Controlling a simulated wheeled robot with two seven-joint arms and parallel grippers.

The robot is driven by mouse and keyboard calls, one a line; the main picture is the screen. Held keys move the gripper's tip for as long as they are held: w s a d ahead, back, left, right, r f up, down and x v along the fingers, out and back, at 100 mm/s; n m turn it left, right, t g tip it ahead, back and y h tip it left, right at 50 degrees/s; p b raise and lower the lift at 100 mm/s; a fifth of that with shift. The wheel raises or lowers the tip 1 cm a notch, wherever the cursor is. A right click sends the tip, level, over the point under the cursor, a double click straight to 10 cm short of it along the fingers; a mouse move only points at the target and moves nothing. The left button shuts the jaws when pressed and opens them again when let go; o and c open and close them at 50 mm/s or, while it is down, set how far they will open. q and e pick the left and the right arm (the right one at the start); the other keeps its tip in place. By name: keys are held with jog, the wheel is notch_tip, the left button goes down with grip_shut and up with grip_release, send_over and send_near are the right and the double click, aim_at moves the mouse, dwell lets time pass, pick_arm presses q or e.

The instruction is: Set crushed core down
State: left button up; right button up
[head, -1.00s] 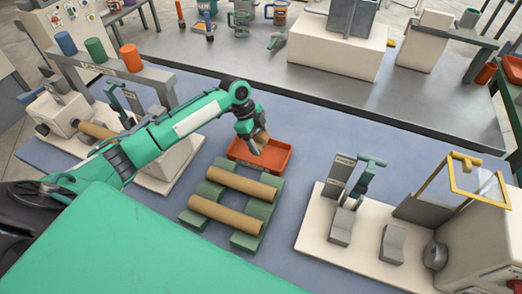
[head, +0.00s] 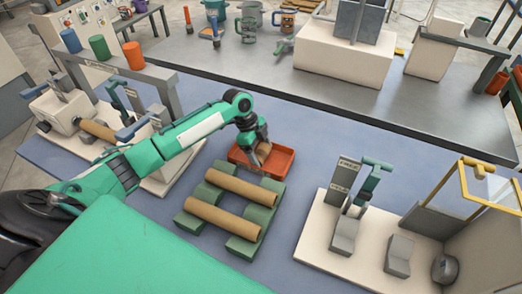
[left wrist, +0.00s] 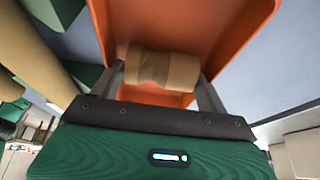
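The crushed core (head: 264,150) is a short brown cardboard tube, dented in the middle. It is between the fingertips of my left gripper (head: 262,146), at the orange tray (head: 285,164). In the left wrist view the core (left wrist: 162,68) lies crosswise, a finger against each end, over the inside of the orange tray (left wrist: 245,35). I cannot tell whether the core touches the tray floor. My right gripper is not in view.
Two long brown cores (head: 222,216) lie on green cradles (head: 243,247) just in front of the tray. A cream station with grey blocks (head: 397,255) stands to the right. Blue table surface (head: 310,165) is clear right of the tray.

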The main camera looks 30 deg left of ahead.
pick_arm(q)
jog(key=shift+r, duration=0.15)
jog(key=shift+a+r, duration=0.1)
jog(key=shift+r, duration=0.1)
jog(key=p+v, duration=0.9)
jog(key=v, duration=0.2)
jog(key=shift+r, duration=0.25)
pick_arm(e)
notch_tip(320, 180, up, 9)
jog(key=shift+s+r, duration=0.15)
pick_arm(q)
jog(key=shift+a, duration=0.2)
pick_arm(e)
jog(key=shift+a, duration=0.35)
